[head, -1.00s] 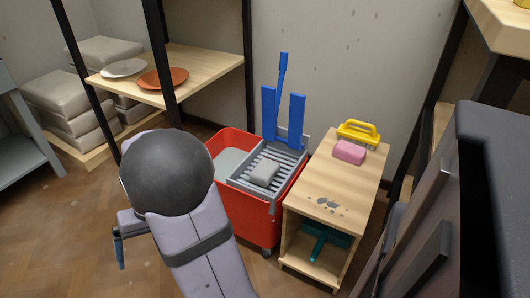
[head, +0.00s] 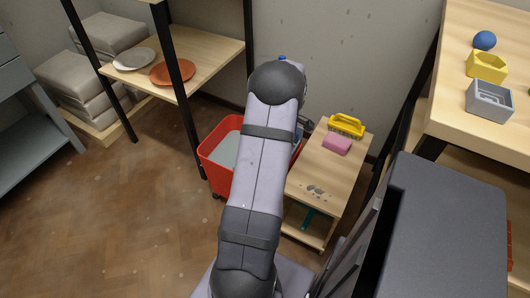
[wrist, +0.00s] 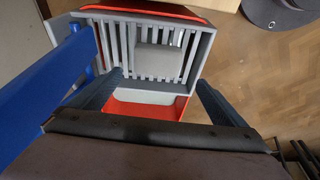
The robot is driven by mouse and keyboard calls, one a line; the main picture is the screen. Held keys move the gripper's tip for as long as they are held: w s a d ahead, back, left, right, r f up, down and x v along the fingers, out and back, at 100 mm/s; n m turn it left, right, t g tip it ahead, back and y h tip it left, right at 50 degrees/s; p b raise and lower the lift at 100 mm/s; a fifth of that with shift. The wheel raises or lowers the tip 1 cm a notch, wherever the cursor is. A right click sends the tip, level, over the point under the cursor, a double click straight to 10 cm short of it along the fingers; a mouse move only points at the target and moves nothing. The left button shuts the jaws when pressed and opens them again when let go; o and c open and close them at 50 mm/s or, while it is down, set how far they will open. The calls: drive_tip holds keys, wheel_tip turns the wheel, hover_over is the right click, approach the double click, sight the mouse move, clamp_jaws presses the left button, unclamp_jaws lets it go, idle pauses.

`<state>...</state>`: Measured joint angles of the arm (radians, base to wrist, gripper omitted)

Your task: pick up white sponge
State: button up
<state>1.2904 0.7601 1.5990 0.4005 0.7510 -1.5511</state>
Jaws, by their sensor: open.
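The white sponge (wrist: 158,59), a pale grey-white block, lies on the grey slatted wringer (wrist: 118,44) of the red mop bucket (head: 217,165). My arm hides the sponge in the head view. My gripper (wrist: 160,79) is open and empty in the wrist view. Its two dark fingers are spread apart above the bucket, one toward each side of the sponge in the picture. They appear short of the sponge, and I see no contact.
Blue wringer parts (wrist: 48,88) rise at the left in the wrist view. A shelf (head: 200,62) with plates stands behind left. A dark cabinet (head: 440,225) is at right.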

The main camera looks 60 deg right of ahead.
drive_tip(key=shift+s+d, duration=0.25)
drive_tip(key=shift+s, duration=0.3)
drive_tip(key=shift+b+x, duration=1.4)
drive_tip(key=shift+x, duration=2.25)
drive_tip(key=c, duration=1.2)
drive_tip(key=shift+r, duration=0.1)
wheel_tip(320, 180, up, 10)
drive_tip(key=p, duration=0.3)
